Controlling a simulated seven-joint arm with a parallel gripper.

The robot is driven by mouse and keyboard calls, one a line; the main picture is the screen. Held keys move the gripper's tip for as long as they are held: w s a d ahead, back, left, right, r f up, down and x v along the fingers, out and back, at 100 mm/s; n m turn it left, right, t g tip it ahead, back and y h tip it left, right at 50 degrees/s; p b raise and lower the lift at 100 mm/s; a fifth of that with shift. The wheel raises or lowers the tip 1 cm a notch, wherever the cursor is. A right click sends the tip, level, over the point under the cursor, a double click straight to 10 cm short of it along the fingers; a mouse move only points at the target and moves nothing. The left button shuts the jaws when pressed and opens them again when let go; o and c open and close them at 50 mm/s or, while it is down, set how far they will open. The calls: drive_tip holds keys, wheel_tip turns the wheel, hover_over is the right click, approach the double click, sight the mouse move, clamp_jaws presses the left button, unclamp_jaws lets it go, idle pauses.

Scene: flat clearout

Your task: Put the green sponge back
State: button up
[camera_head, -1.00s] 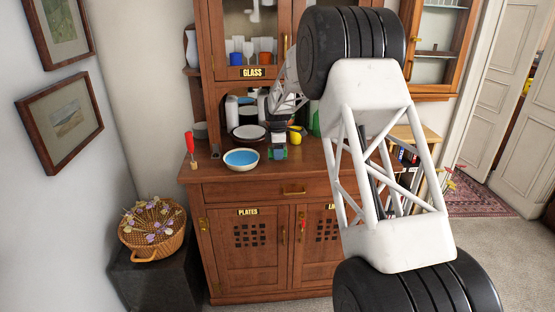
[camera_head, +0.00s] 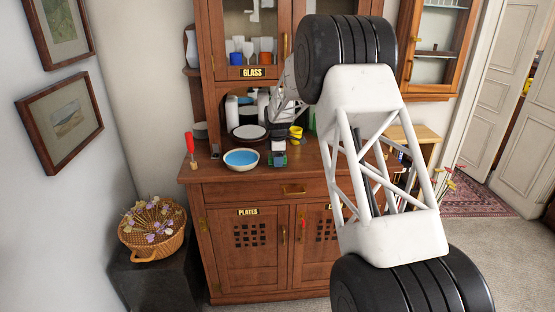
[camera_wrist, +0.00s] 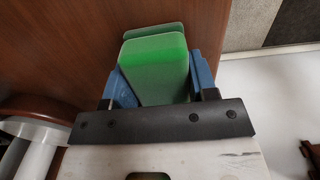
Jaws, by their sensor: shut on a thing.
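The green sponge (camera_wrist: 155,72) is upright between the two blue fingers of my gripper (camera_wrist: 162,82) in the wrist view. The fingers press on its left and right sides. A second pale green edge shows just behind its top; I cannot tell if it is a separate thing. The sponge is too small there to make out clearly.
Dark plates (camera_head: 249,132), a yellow cup (camera_head: 296,131) and white items stand behind my gripper in the cabinet niche. A red-handled tool (camera_head: 190,145) stands at the counter's left. Cupboards below carry labels, one reading PLATES (camera_head: 248,212). The counter's front left is clear.

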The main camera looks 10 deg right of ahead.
drive_tip(key=shift+f, duration=0.1)
drive_tip(key=o, duration=0.9)
wheel_tip(320, 180, up, 12)
drive_tip(key=shift+r, duration=0.1)
idle(0.5)
drive_tip(key=shift+s+r, duration=0.1)
idle(0.6)
